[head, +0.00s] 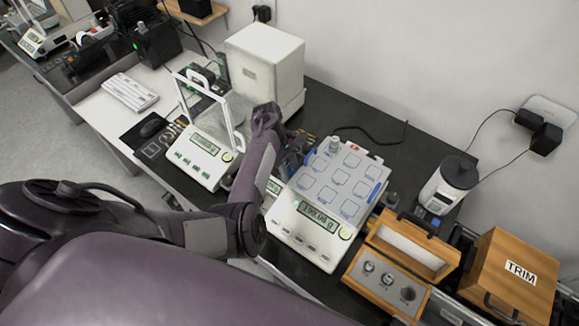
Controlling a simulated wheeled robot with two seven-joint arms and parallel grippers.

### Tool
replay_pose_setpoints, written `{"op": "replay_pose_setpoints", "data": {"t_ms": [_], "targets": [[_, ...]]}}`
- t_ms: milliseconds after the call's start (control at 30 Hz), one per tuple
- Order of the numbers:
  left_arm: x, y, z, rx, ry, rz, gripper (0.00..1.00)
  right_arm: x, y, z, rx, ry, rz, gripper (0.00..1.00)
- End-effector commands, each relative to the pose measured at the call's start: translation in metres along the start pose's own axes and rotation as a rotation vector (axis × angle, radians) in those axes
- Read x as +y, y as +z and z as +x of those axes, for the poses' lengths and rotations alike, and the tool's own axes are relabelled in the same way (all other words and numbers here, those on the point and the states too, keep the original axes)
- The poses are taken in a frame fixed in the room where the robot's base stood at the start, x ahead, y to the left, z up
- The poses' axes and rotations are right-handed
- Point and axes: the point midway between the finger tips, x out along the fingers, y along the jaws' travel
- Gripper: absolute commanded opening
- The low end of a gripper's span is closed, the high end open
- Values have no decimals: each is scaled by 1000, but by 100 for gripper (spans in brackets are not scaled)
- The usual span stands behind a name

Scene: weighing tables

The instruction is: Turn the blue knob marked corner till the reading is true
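The white balance (303,232) stands in the middle of the dark bench, with a lit display reading roughly 190 g; its digits are too small to be sure. Its pale plate (330,193) has several blue-outlined squares. A small metal weight (335,146) stands at the plate's far left corner. A blue part (374,191) shows at the plate's right edge; I cannot read any marking on it. My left gripper (300,151) is beside the plate's far left edge, near a bluish part there. Its fingers are dark and small, so their opening is unclear. My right gripper is out of view.
An open wooden weight case (362,289) sits right of the balance, near a wooden box marked TRIM (512,279). A white canister (447,187) stands behind them. Left are another balance (197,160) with a raised frame and a cream box (264,67).

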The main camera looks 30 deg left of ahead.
Motion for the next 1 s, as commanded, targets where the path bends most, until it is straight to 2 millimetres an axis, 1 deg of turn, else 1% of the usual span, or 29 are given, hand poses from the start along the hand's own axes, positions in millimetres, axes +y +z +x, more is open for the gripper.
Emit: {"op": "replay_pose_setpoints", "data": {"t_ms": [33,67,133,333,567,600,633,900,1000], "targets": [[0,0,0,1,1,0,9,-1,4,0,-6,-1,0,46],[0,0,0,1,1,1,7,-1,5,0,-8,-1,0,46],[0,0,0,1,-3,9,7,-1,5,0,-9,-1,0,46],[1,-1,-1,2,-50,120,7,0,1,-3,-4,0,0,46],[1,0,0,1,-50,123,7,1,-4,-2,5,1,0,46],[1,0,0,1,-49,122,35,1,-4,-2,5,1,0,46],[1,0,0,1,-49,122,39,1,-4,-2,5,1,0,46],[1,0,-1,1,-49,121,39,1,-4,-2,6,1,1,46],[2,-1,-7,3,-48,122,39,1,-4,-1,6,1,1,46]]}}
